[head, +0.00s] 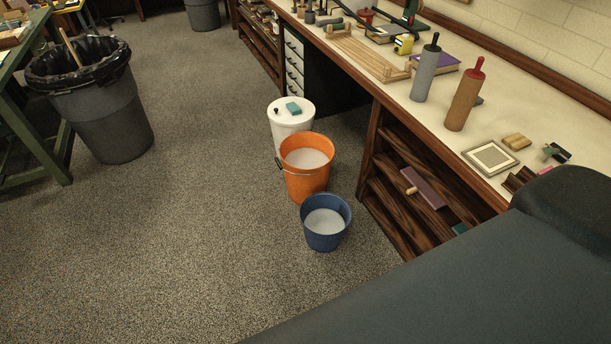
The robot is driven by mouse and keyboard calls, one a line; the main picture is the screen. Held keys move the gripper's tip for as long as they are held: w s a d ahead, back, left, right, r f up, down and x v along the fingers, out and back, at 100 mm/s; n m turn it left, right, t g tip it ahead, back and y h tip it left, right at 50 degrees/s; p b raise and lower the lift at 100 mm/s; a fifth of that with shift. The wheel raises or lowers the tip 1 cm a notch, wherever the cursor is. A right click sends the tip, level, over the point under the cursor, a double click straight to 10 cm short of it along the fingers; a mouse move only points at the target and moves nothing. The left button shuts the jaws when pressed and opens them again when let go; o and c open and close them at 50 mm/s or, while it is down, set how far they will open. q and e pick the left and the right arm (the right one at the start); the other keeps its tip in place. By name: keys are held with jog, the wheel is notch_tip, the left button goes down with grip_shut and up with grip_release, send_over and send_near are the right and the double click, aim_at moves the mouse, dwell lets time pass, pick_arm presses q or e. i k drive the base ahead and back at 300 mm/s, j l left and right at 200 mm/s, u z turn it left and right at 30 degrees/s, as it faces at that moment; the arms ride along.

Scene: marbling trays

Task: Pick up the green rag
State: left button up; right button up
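A small teal-green folded piece (293,108), which looks like the green rag, lies on the lid of a white bucket (292,125). A small dark object lies beside it on the lid. A second teal-green bit (459,229) shows at the lower shelf of the bench, mostly hidden; I cannot tell what it is. Neither of my grippers is in view.
An orange bucket (305,184) and a blue bucket (325,240) stand in front of the white one, beside the wooden bench (400,130). A lined grey bin (110,125) stands left. A large dark grey shape fills the lower right. Carpet between is clear.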

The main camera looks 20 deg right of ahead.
aim_at(293, 108)
jog(key=i+j+u, duration=0.1)
jog(key=i, duration=0.45)
jog(key=i+j, duration=0.25)
jog(key=i, duration=0.35)
jog(key=i+j+u, duration=0.15)
jog(key=i, duration=0.4)
jog(key=i+j+z, duration=0.1)
jog(key=i+z, duration=0.25)
jog(key=i, duration=1.05)
jog(key=i+z, duration=0.35)
jog(key=i, duration=0.3)
jog(key=i+j+z, duration=0.3)
jog(key=i, duration=0.3)
jog(key=i+z, duration=0.25)
jog(key=z, duration=0.15)
jog(key=i+z, duration=0.4)
jog(key=i+j+z, duration=0.1)
jog(key=z, duration=0.3)
jog(key=i+j+z, duration=0.6)
